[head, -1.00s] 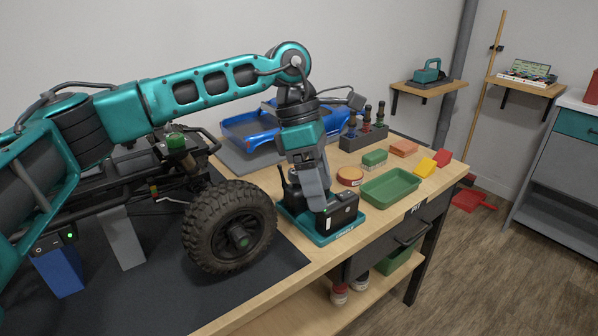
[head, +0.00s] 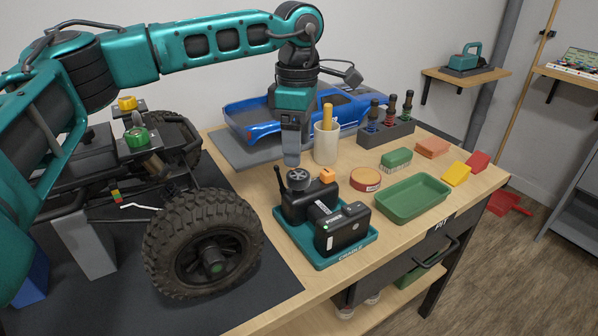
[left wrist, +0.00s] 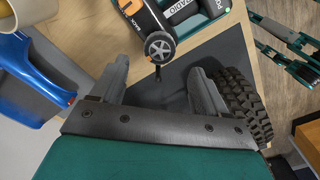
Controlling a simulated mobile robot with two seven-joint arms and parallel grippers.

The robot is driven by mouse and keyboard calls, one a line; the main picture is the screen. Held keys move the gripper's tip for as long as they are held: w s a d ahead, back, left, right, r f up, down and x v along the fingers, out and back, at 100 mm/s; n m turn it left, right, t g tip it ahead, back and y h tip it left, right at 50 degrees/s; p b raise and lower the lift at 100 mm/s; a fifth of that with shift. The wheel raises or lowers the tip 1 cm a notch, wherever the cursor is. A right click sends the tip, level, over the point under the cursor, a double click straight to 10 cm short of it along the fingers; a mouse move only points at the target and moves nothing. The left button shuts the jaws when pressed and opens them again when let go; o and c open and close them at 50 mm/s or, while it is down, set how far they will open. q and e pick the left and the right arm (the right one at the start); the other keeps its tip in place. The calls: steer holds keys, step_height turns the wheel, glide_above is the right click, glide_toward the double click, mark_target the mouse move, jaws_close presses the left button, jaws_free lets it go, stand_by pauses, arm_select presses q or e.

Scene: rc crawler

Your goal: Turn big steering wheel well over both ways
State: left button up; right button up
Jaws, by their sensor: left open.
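The grey steering wheel (head: 297,176) sits on top of the black radio controller (head: 310,200), which stands in the teal cradle (head: 325,258) on the bench. The wheel also shows in the left wrist view (left wrist: 160,46), just beyond the fingertips. My left gripper (head: 291,162) points down behind and above the wheel, apart from it in the wrist view. Its fingers (left wrist: 160,80) are spread, with nothing between them. The crawler's near front tyre (head: 185,225) is left of the cradle. My right gripper is not in view.
A beige cup (head: 326,145) with an orange-handled tool stands close behind the controller. A blue car body (head: 245,120) lies at the back. A green tray (head: 412,202), a round tin (head: 366,179) and several small blocks are to the right. Bench front right of the cradle is clear.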

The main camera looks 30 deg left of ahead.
mark_target(298, 174)
arm_select(q)
step_height(298, 174, down, 6)
steer(key=shift+f+b, duration=0.25)
steer(key=shift+b, duration=0.15)
steer(key=c, duration=1.1)
